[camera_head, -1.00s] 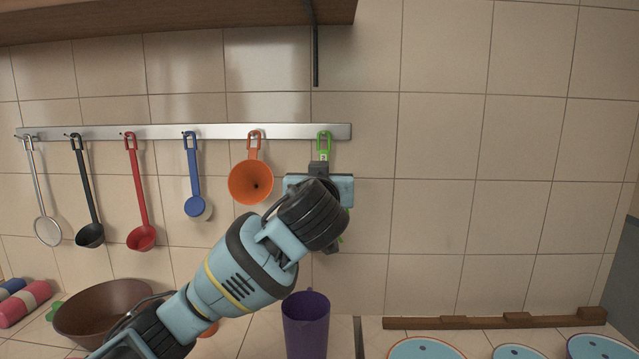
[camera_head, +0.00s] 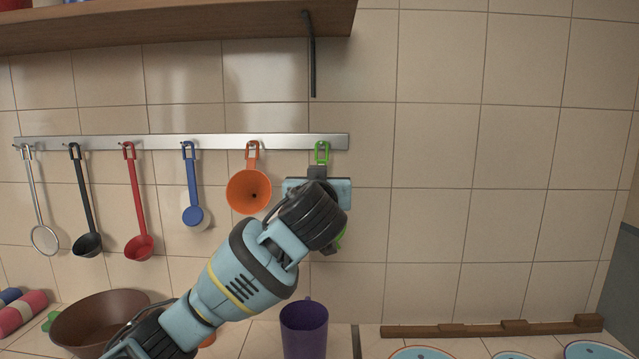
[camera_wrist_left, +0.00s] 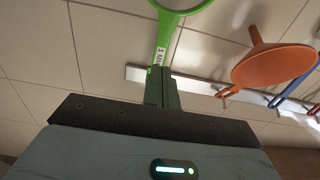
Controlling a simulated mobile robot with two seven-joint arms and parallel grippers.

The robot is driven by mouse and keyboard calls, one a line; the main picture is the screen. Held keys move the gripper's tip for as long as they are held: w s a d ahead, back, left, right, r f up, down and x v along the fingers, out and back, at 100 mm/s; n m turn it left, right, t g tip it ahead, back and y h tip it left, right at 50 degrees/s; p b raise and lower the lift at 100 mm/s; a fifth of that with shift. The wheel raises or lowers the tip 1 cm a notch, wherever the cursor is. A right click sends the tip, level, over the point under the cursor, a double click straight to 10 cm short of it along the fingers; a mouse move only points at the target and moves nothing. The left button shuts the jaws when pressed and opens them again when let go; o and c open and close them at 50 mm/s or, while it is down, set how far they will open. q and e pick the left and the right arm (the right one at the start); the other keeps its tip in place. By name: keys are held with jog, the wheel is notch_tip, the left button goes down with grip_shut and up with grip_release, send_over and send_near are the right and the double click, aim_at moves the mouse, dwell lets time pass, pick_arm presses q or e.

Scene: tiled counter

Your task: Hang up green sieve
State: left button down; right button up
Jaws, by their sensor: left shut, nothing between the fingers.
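The green sieve (camera_head: 322,152) hangs by its handle loop at the right end of the metal rail (camera_head: 220,141). Its lower part is mostly hidden behind my left gripper (camera_head: 318,172) in the head view. In the left wrist view the sieve (camera_wrist_left: 182,5) shows its green rim and a handle with a white label. My left gripper (camera_wrist_left: 161,78) is shut with nothing held, its fingertips overlapping the handle in that view. I cannot tell whether they touch it. My right gripper is not in view.
An orange funnel (camera_head: 248,191) hangs just left of the sieve, then a blue ladle (camera_head: 192,214) and other utensils. A purple cup (camera_head: 304,328) stands below. A shelf (camera_head: 180,25) with a dark bracket (camera_head: 312,60) is above. The wall to the right is clear.

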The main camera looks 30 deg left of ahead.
pick_arm(q)
jog(key=shift+w+a, duration=0.2)
jog(key=shift+w, duration=0.1)
jog(key=shift+w+a, duration=0.2)
jog(key=shift+w, duration=0.1)
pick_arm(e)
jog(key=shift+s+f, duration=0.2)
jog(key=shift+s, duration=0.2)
pick_arm(q)
jog(key=shift+w+a, duration=0.1)
jog(key=shift+w, duration=0.1)
jog(key=shift+w+a, duration=0.2)
jog(key=shift+w, duration=0.1)
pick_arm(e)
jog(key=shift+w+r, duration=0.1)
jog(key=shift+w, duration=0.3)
pick_arm(q)
jog(key=shift+w+a, duration=0.1)
jog(key=shift+w, duration=0.1)
jog(key=shift+w+a, duration=0.25)
jog(key=shift+w, duration=0.15)
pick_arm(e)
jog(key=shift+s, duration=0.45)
